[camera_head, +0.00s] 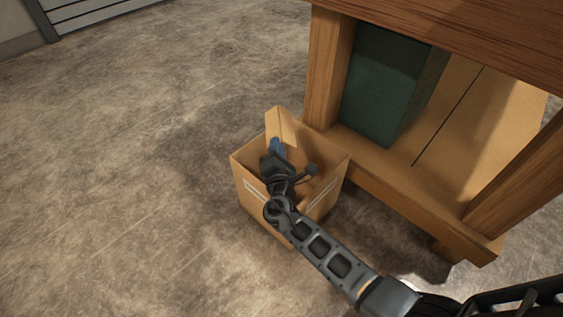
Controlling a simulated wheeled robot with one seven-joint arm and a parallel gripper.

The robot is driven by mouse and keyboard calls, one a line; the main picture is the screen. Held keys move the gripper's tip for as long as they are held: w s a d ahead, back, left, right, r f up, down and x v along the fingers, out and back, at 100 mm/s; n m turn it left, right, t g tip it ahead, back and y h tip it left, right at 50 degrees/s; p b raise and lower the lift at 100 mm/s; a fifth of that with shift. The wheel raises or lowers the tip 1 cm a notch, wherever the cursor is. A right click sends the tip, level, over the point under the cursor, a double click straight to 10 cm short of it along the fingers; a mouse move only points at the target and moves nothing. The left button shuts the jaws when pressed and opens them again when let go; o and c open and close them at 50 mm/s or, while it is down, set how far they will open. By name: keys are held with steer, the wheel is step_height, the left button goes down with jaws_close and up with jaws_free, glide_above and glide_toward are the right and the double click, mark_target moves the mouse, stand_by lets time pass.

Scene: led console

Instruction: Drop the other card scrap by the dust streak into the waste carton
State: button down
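The waste carton (327,193) is an open brown cardboard box with white stripes on its front, standing on the floor against the wooden table's leg. My gripper (276,148) reaches over and into the carton's opening, near its back left side. A small blue thing shows at the gripper's tip; I cannot tell whether it is part of the gripper or something held. The fingers are too small and dark to read. No card scrap or dust streak can be made out. My arm hides part of the carton's inside and front.
A wooden table (470,38) with a low shelf (440,165) stands to the right of the carton. A dark green box (385,85) sits on that shelf. The concrete floor (120,180) to the left is clear. A slatted metal panel (90,12) is at the top left.

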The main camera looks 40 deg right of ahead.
step_height(320, 180, down, 8)
steer(key=d+b, duration=0.2)
steer(key=b, duration=0.4)
steer(key=shift+m+g+h, duration=0.3)
steer(key=shift+m, duration=0.1)
steer(key=shift+w, duration=0.1)
steer(key=c, duration=1.2)
jaws_free()
steer(key=p+v, duration=0.2)
steer(key=v, duration=0.6)
steer(key=shift+w, duration=0.1)
